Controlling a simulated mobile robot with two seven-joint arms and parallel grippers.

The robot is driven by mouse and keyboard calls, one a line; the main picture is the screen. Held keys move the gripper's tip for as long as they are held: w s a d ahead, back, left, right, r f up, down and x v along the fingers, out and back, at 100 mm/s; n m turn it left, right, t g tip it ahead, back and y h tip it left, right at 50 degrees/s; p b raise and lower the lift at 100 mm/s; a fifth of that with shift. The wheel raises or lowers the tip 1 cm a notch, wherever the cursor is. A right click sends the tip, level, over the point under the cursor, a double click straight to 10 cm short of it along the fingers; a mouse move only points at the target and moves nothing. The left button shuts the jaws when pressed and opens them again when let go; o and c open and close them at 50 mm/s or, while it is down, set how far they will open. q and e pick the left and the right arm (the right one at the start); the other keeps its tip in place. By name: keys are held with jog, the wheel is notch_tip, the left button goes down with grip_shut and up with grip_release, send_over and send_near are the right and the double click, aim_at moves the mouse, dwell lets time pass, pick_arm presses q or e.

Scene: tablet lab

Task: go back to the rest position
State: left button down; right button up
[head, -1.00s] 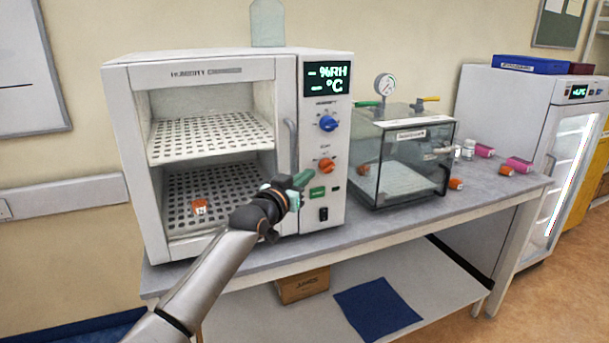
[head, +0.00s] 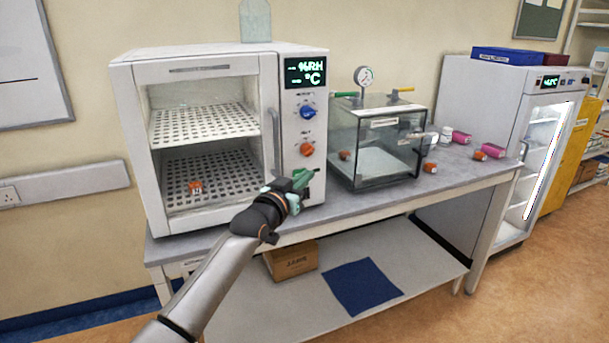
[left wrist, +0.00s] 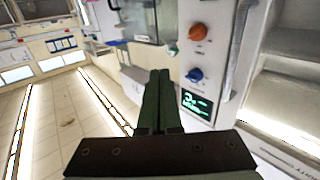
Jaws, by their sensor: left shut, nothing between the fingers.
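My left gripper (head: 304,179) is shut and empty in the head view. It is in front of the lower part of the control panel of the white humidity chamber (head: 190,62). In the left wrist view its green fingers (left wrist: 156,100) lie together, with the panel and its orange knob (left wrist: 198,32) and blue knob (left wrist: 194,74) beyond them. I cannot tell whether the fingertips touch the panel. The right gripper does not show.
The chamber stands on a grey bench (head: 375,200) and holds a small orange-labelled bottle (head: 195,187) on its lower shelf. A clear vacuum box (head: 380,145) stands right of it. Several small bottles lie further right, before a glass-door fridge (head: 540,150). Floor in front is clear.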

pick_arm(q)
jog(key=s+a+f+n+g+y, duration=0.1)
jog(key=s+a+f+g+y, duration=0.3)
jog(key=s+f, duration=0.75)
jog(key=s+a+f+n+g, duration=0.1)
jog(key=s+a+f+g, duration=0.1)
jog(key=s+a+f, duration=0.7)
jog(key=s+a+f+n+g+y, duration=0.1)
jog(key=s+a+f+g+y, duration=0.2)
jog(key=s, duration=0.7)
jog(key=s+a+f+g, duration=0.15)
jog(key=s+a, duration=0.35)
jog(key=s, duration=0.5)
jog(key=s+a+f+n+g+y, duration=0.1)
jog(key=s+a+f+g+y, duration=0.2)
jog(key=s, duration=0.7)
jog(key=w+d+f+t+h, duration=0.1)
jog(key=w+d+f+t, duration=0.1)
jog(key=f, duration=0.4)
jog(key=w+d+f+t+h, duration=0.2)
jog(key=w+f+t, duration=0.1)
jog(key=f+t, duration=0.2)
jog(key=shift+f, duration=0.35)
jog(key=shift+w, duration=0.1)
